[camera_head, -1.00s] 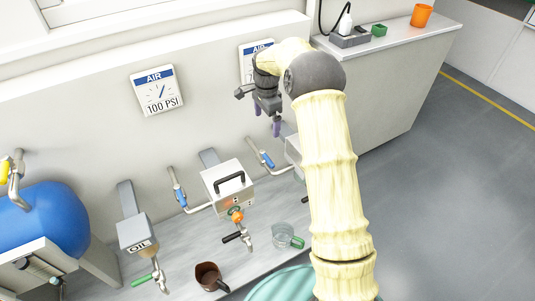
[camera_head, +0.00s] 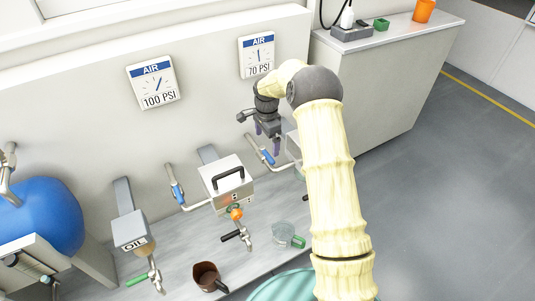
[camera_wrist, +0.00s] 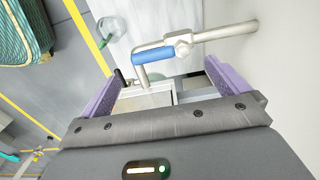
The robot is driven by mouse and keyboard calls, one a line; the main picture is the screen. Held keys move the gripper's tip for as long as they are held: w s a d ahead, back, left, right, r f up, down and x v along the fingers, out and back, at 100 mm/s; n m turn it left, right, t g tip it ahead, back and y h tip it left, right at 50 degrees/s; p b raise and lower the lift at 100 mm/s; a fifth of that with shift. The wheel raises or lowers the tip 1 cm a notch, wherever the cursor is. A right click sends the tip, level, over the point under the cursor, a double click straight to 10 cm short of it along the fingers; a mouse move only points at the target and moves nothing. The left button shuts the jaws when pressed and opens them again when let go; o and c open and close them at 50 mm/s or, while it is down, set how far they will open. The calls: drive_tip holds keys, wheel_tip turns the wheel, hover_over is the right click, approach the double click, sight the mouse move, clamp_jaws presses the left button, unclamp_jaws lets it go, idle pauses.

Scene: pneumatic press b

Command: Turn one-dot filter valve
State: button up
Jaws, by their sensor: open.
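A blue-handled valve (camera_head: 267,156) sits on a metal pipe from the wall, just below my gripper (camera_head: 267,140). In the wrist view its blue handle (camera_wrist: 153,55) lies ahead of my open, empty gripper (camera_wrist: 164,70), between the purple fingers in the picture. I see no contact with it. A second blue-handled valve (camera_head: 177,192) is farther left, beside the filter box with a black handle (camera_head: 228,183). Another box (camera_head: 293,146) is mostly hidden behind my arm. Dot marks on the boxes are too small to read.
An OIL box (camera_head: 130,229), a brown cup (camera_head: 205,277) and a clear green-handled cup (camera_head: 284,234) stand along the bench. A blue tank (camera_head: 45,215) is at left.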

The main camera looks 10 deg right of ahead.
sight(267, 153)
wheel_tip(267, 153, down, 6)
drive_tip(key=shift+f+b, duration=0.1)
drive_tip(key=shift+b, duration=0.75)
